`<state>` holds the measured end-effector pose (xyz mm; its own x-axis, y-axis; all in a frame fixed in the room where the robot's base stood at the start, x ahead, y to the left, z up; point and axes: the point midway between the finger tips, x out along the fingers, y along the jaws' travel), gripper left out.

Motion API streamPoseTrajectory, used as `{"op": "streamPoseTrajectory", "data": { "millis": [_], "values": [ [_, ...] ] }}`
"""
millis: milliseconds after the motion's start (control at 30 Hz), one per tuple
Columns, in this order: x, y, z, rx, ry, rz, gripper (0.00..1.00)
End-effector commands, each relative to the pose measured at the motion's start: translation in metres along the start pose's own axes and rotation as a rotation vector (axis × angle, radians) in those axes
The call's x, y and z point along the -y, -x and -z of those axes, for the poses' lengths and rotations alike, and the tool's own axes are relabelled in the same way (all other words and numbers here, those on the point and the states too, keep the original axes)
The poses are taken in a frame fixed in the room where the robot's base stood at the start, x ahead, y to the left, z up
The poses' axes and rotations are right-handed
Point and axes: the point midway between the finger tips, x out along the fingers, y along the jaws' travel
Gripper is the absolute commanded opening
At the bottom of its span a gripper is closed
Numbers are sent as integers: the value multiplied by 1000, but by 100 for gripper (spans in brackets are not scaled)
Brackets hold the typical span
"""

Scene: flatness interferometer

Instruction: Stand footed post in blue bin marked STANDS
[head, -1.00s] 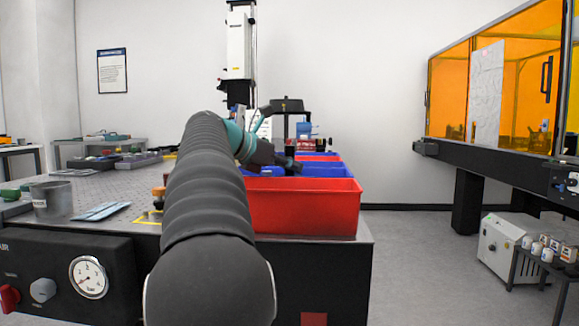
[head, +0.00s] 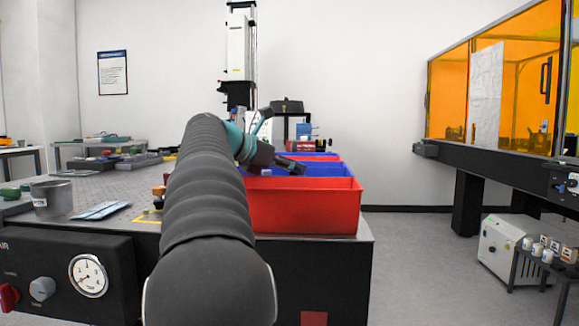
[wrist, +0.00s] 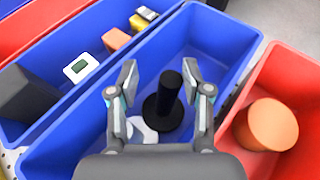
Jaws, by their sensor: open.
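The footed post (wrist: 164,112) is black, with a thin upright stem on a round base. In the wrist view it stands in a blue bin (wrist: 215,42), near the bin's middle. My gripper (wrist: 160,76) is open, one finger on each side of the post, with visible gaps between fingers and stem. A pale object (wrist: 142,130) lies beside the post's base, partly hidden by the left finger. In the head view my gripper (head: 289,164) is over the blue bin (head: 315,184), and the post is hidden. No bin marking is readable.
A red bin (wrist: 240,125) with an orange cylinder (wrist: 267,124) adjoins on the right. Another blue bin (wrist: 50,52) on the left holds a dark block, a white device (wrist: 81,67) and orange items. In the head view a red bin (head: 305,208) stands nearest, at the table's right edge.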

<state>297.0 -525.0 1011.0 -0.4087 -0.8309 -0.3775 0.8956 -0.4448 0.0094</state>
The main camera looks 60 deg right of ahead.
Motion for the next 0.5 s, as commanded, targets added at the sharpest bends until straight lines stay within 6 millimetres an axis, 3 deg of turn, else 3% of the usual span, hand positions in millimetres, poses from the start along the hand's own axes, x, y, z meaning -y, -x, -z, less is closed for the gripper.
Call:
{"op": "streamPoseTrajectory", "data": {
  "millis": [33, 167, 500],
  "values": [
    [-3, -5, 9, -15, 16, 11, 49],
    [-3, 3, -1, -14, 15, 9, 49],
    [-3, 75, -4, -7, 10, 1, 49]
  ]
}}
